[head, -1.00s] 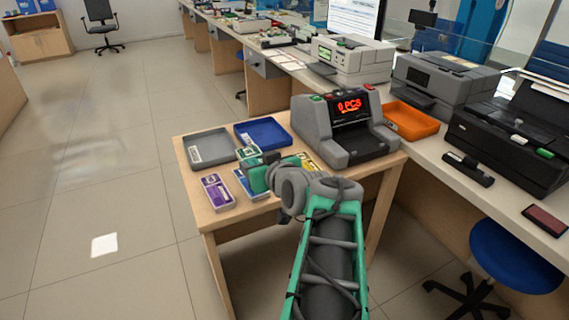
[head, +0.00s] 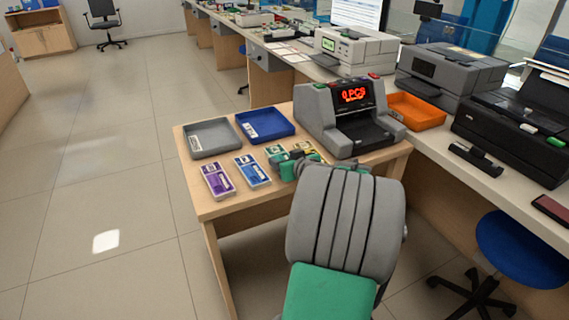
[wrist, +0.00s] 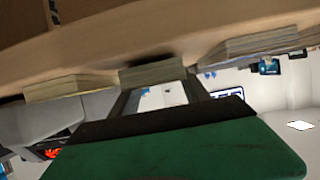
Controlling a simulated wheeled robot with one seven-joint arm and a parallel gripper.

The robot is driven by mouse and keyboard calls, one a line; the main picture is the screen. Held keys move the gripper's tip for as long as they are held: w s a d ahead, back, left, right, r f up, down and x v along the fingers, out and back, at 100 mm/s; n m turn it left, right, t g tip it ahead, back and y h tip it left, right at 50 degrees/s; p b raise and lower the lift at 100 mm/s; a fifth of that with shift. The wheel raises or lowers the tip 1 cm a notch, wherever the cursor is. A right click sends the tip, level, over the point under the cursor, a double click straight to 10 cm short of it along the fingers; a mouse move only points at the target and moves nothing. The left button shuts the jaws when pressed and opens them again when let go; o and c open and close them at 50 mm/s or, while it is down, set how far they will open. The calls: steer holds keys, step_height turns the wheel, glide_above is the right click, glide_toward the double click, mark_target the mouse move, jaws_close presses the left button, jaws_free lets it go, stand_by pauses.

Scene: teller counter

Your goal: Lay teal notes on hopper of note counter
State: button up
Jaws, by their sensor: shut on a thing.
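In the wrist view, my gripper is shut on a note bundle (wrist: 152,74), seen edge-on between the fingers, which matches the teal notes. I cannot tell whether it is clear of the tabletop. The note counter (head: 345,118) stands just right of and behind my gripper, its red display reading 0 PCS. Its dark hopper (head: 366,133) looks empty.
Purple notes (head: 217,181) and blue notes (head: 252,171) lie left of my gripper; yellow notes (head: 306,149) lie close on its right. A grey tray (head: 211,139) and a blue tray (head: 264,125) stand behind. An orange tray (head: 416,111) is right of the counter.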

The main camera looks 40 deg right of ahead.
steer(key=shift+f, duration=0.15)
steer(key=shift+f, duration=0.15)
steer(key=o, duration=1.4)
steer(key=shift+o, duration=0.2)
